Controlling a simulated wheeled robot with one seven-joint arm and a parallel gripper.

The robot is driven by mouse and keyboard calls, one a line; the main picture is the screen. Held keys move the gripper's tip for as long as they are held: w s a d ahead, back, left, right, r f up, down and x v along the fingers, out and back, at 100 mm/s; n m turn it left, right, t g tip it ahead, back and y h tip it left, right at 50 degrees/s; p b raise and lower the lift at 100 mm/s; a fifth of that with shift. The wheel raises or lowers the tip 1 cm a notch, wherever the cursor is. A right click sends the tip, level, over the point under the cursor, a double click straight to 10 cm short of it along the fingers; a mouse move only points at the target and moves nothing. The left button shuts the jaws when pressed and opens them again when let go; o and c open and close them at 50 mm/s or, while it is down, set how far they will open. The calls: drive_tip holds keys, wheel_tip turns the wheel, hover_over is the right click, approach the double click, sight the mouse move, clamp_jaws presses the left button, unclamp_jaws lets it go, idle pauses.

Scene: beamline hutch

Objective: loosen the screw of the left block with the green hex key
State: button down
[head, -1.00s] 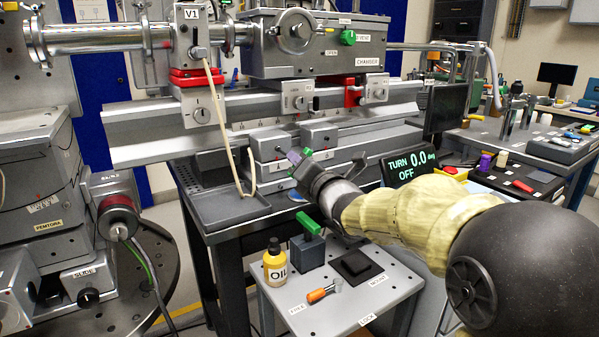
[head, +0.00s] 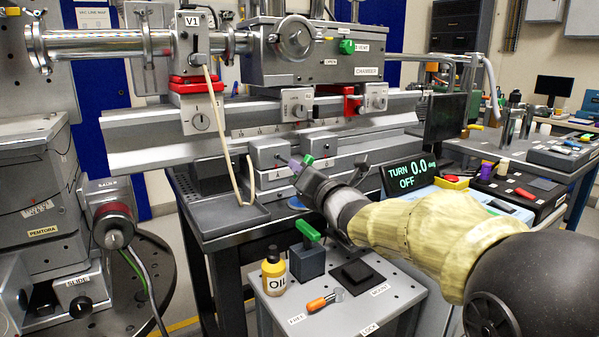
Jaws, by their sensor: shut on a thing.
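The left block (head: 268,151) is a grey block on the lower rail, left of a similar right block (head: 320,144). My gripper (head: 303,170) is at the front right of the left block, below the right one. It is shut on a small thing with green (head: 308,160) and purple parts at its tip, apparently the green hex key. Most of this thing is hidden by the jaws. I cannot tell whether it touches a screw; the screw is not clear.
A grey tray (head: 225,217) with a pale hooked rod lies left of my gripper. The chamber (head: 310,52) is above.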

drive_tip(key=b+v, duration=0.1)
drive_tip(key=v, duration=0.2)
drive_tip(key=shift+w+d+r, duration=0.1)
idle(0.4)
drive_tip(key=shift+r, duration=0.15)
